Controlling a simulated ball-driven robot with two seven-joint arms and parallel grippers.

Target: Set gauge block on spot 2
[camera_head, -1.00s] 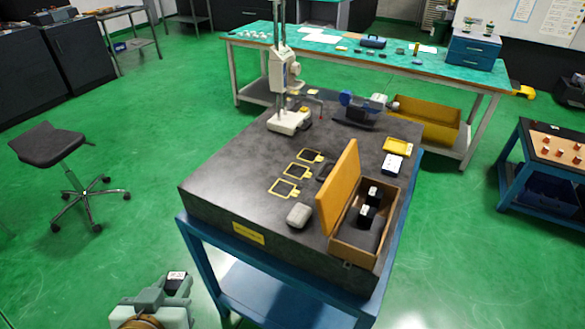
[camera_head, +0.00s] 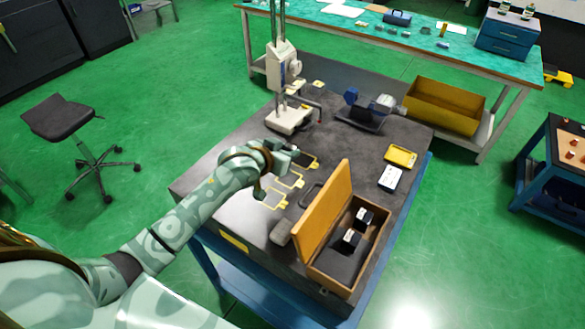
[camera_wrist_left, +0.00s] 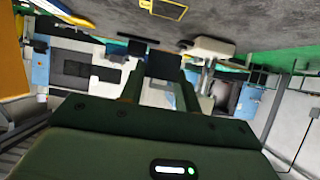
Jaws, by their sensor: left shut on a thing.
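My left gripper (camera_head: 290,154) reaches over the grey surface plate (camera_head: 225,185) from the left, near the marked spots. It is shut on a dark gauge block (camera_wrist_left: 163,65), which shows between the fingers in the left wrist view. In the head view the gripper partly hides the block. Yellow-outlined spots lie in a row: the near one (camera_head: 272,200), the middle one (camera_head: 290,181) and a far one partly covered by the gripper. I cannot tell whether the block touches the plate. My right gripper is out of view.
A white height stand (camera_head: 287,118) stands just behind the gripper. An open wooden box (camera_head: 318,268) with dark blocks inside, its orange lid (camera_head: 325,208) raised, stands at the front right. A grey rounded object (camera_head: 281,232) lies beside it. A yellow tray (camera_head: 400,156) lies at the right.

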